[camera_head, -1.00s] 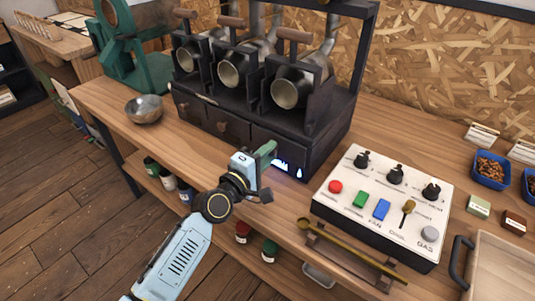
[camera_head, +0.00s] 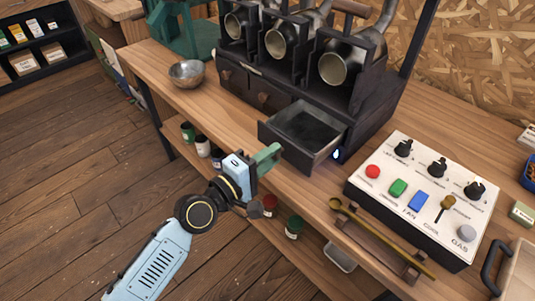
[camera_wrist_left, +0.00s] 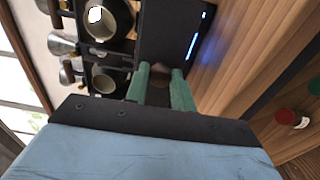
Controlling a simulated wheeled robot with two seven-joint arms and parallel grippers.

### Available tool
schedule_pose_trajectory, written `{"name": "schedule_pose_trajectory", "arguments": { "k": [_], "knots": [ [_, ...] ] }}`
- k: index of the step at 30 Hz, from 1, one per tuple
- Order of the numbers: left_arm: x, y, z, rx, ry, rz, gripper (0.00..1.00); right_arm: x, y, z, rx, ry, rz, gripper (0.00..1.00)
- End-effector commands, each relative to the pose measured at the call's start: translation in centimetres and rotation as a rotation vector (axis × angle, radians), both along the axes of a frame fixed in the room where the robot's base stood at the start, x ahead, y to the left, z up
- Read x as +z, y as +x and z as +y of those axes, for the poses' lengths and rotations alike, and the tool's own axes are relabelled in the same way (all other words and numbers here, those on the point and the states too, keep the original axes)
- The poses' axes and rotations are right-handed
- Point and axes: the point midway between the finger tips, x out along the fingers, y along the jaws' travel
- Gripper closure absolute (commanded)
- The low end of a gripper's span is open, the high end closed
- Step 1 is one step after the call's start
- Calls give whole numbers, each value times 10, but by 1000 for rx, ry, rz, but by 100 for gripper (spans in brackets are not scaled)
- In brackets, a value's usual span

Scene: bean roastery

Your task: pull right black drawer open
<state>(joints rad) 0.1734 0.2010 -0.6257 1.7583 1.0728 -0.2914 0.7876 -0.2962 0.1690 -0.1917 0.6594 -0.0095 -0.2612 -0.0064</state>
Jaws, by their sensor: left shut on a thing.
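The right black drawer (camera_head: 306,130) of the roaster is pulled out in the head view, and its empty-looking inside shows. My left gripper (camera_head: 269,156) is at the drawer's front face, with its green fingers reaching toward the handle. In the left wrist view, my left gripper's green fingers (camera_wrist_left: 160,86) are shut around the drawer's brown knob (camera_wrist_left: 159,76), which is mostly hidden between them. My right gripper is not in the frames.
The black roaster (camera_head: 345,95) stands behind the drawer. A white control panel (camera_head: 425,195) with knobs and buttons is to the right, with a wooden rack and brass scoop (camera_head: 385,240) in front. A metal bowl (camera_head: 187,73) sits at left. Jars stand on the lower shelf.

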Motion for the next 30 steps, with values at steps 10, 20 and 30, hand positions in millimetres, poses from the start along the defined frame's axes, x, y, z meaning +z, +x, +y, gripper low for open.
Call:
{"name": "schedule_pose_trajectory", "arguments": {
  "k": [10, 20, 30],
  "knots": [
    [0, 0, 1, 1, 0, 1, 53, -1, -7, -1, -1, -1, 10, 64],
    [-1, -10, 13, 2, 2, 3, 53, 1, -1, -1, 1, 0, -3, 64],
    [-2, -59, 70, 1, 4, 2, 53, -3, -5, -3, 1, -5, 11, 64]
  ]
}}
